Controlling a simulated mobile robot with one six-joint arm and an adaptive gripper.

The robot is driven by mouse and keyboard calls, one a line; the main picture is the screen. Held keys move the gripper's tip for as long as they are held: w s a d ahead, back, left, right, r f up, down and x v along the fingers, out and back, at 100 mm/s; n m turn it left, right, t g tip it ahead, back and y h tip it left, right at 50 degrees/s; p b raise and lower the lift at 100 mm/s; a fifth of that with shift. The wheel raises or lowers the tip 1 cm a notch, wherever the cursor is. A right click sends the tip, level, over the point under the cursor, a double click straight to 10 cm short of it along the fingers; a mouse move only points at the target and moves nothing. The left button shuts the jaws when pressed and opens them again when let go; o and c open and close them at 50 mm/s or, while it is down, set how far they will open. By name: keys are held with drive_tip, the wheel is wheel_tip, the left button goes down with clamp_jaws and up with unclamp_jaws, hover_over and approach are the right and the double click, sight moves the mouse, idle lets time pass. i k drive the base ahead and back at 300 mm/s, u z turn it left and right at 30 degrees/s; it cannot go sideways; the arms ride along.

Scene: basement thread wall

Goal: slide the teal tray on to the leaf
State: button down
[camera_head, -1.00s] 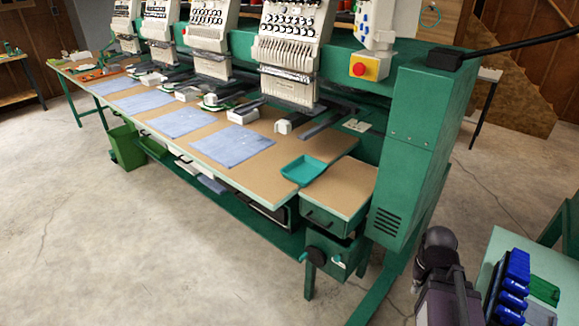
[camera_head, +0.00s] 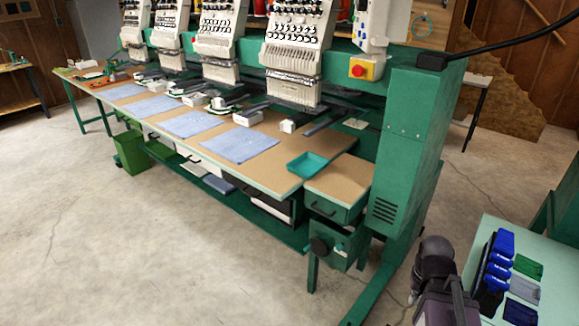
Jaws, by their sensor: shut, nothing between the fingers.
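The teal tray (camera_head: 307,163) is a shallow, open, empty-looking tray. It lies flat on the tan main tabletop (camera_head: 262,172), near that top's right end. The leaf appears to be the small tan-topped section (camera_head: 342,178) just right of the tray, across a seam and over a green drawer. The tray sits beside the seam, on the main tabletop side. Part of my own dark arm (camera_head: 437,265) shows at the bottom right, well apart from the tray. My gripper is not in view.
A row of white embroidery heads (camera_head: 297,55) stands behind the tabletop. A green upright cabinet (camera_head: 410,150) rises right of the leaf. Blue cloths (camera_head: 240,144) lie left of the tray. A pale side table (camera_head: 530,260) holds blue items at right. Concrete floor (camera_head: 150,260) in front is clear.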

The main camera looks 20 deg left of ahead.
sight(308, 165)
drive_tip(key=u, duration=0.2)
drive_tip(key=k, duration=0.1)
drive_tip(key=z, duration=0.3)
drive_tip(key=i, duration=1)
drive_tip(key=u, duration=0.1)
